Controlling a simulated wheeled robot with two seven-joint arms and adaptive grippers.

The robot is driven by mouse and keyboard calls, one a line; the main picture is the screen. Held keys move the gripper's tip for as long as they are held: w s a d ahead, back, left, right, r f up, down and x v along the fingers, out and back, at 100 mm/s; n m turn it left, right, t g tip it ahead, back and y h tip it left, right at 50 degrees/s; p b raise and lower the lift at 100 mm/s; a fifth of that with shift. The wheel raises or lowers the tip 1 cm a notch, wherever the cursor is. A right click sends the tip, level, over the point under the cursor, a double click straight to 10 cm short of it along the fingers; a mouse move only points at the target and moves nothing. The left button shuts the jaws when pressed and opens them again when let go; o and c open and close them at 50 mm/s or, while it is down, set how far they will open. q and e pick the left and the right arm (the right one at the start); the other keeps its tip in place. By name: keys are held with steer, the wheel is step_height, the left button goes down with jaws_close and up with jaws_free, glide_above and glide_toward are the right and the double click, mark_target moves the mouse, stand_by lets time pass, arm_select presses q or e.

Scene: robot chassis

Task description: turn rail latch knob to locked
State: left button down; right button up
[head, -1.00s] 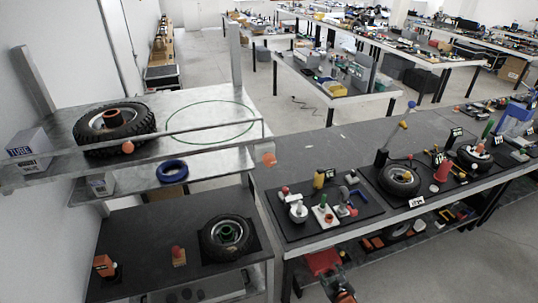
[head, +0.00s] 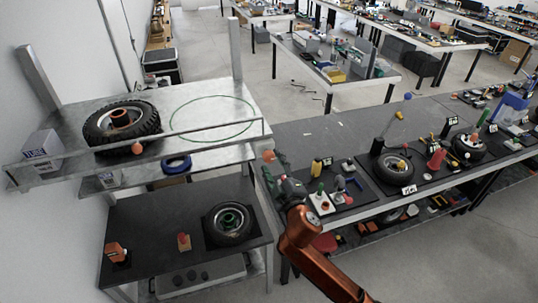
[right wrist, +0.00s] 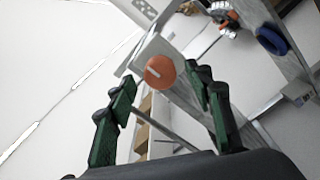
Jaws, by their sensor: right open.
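The rail latch knob (head: 268,156) is a round orange knob at the right front end of the upper shelf's rail (head: 205,132). In the right wrist view the knob (right wrist: 159,72) faces me, with a short white slanted mark on its face. My right gripper (head: 277,173) is just below and to the right of the knob in the head view. In the right wrist view its green-padded fingers (right wrist: 157,81) are spread wide, and the knob appears between their tips. I see no contact with it. The left gripper is not in view.
A second orange knob (head: 137,148) is near the tire. A blue ring (head: 177,163) lies below. The workbench (head: 310,133) stands right of the rack, close to my arm.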

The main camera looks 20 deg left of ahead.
mark_target(271, 159)
steer(key=shift+p+x, duration=0.35)
steer(key=shift+x, duration=1.65)
steer(key=c, duration=1.2)
